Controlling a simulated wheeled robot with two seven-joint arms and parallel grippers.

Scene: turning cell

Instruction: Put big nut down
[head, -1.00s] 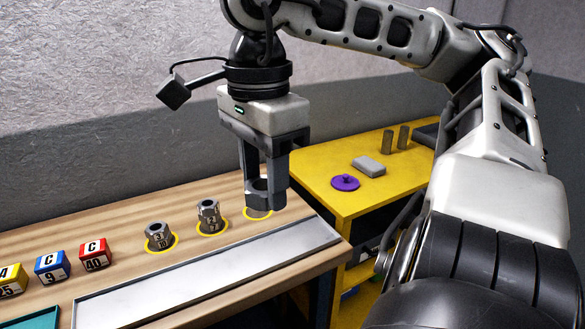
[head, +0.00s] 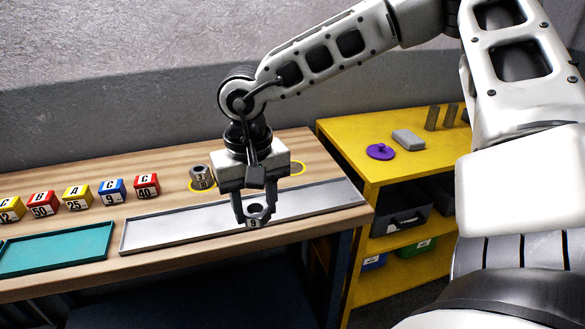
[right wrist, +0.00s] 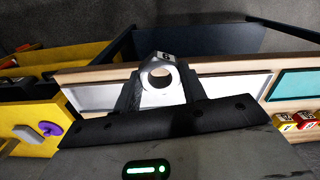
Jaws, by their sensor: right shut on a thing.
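My right gripper (head: 255,213) is shut on a grey metal nut (head: 257,218) with a dark hole and a white label that reads 9. It holds the nut over the front part of the long silver tray (head: 160,235). Whether the nut touches the tray is unclear. In the right wrist view the nut (right wrist: 172,63) sits between both fingertips, with the pale tray (right wrist: 98,96) behind it. A smaller-looking nut (head: 201,177) stands on a yellow ring left of the gripper. My left gripper is not in view.
Several labelled cubes, such as a red one (head: 147,186), stand at the left behind a teal tray (head: 55,250). A yellow bench (head: 350,155) at the right bears a purple knobbed disc (head: 380,152), a grey block (head: 408,139) and grey cylinders. The silver tray's left part is bare.

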